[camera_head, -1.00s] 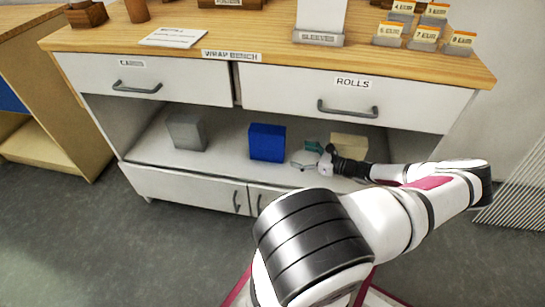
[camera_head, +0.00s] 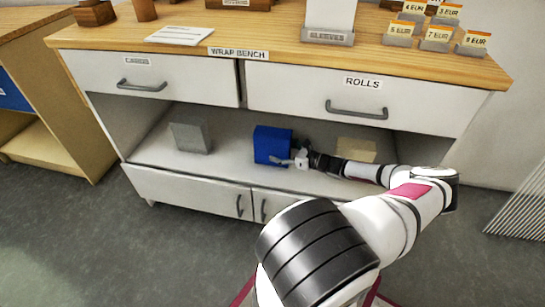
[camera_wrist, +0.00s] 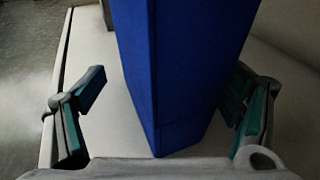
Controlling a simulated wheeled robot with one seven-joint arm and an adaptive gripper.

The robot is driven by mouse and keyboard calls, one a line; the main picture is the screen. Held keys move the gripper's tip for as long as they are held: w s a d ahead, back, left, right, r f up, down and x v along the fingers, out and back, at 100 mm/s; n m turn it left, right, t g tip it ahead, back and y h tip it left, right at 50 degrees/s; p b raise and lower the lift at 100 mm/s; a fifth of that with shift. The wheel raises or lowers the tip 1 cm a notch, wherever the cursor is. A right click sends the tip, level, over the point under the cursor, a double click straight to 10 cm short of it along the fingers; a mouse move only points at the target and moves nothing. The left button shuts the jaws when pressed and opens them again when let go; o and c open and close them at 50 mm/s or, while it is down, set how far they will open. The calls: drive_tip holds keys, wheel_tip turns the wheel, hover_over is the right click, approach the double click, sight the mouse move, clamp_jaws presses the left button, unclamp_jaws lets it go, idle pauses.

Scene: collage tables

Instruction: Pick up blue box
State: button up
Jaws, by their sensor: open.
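The blue box (camera_head: 271,145) stands upright on the open shelf under the bench top, in the middle of the bay. My gripper (camera_head: 290,160) is at its right front side in the head view. In the wrist view the blue box (camera_wrist: 178,65) fills the middle, with one edge towards the camera. My open gripper (camera_wrist: 165,105) has one finger on each side of it. The left finger is clearly apart from the box. The right finger is close to the box and partly hidden behind it; I cannot tell whether it touches.
A grey box (camera_head: 190,136) stands to the left on the shelf (camera_head: 225,163). A beige box (camera_head: 356,150) stands to the right, partly behind my arm. Drawers (camera_head: 362,107) overhang the bay, and cabinet doors (camera_head: 190,190) are below. The shelf between the grey and blue boxes is clear.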

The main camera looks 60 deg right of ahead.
drive_tip(key=shift+w+f, duration=0.2)
drive_tip(key=shift+w, duration=0.7)
drive_tip(key=c, duration=1.7)
drive_tip(key=shift+r, duration=0.15)
